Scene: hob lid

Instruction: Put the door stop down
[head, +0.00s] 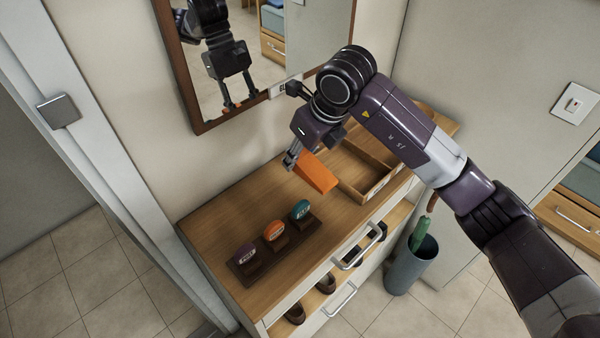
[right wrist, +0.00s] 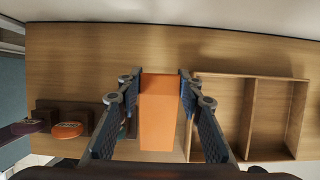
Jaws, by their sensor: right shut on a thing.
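The orange door stop (head: 316,173) is a wedge-like block. My right gripper (head: 292,160) is shut on one end of it and holds it over the wooden cabinet top (head: 212,228). In the right wrist view the door stop (right wrist: 158,112) sits between the two fingers of the right gripper (right wrist: 158,82). I cannot tell exactly how high it is above the top. The left gripper is not in view.
A dark rack with purple (head: 245,253), orange (head: 274,231) and teal (head: 300,210) round-topped pieces stands at the front left of the top. A divided wooden tray (head: 352,192) is to the right. A mirror (head: 187,84) hangs behind. The back left of the top is clear.

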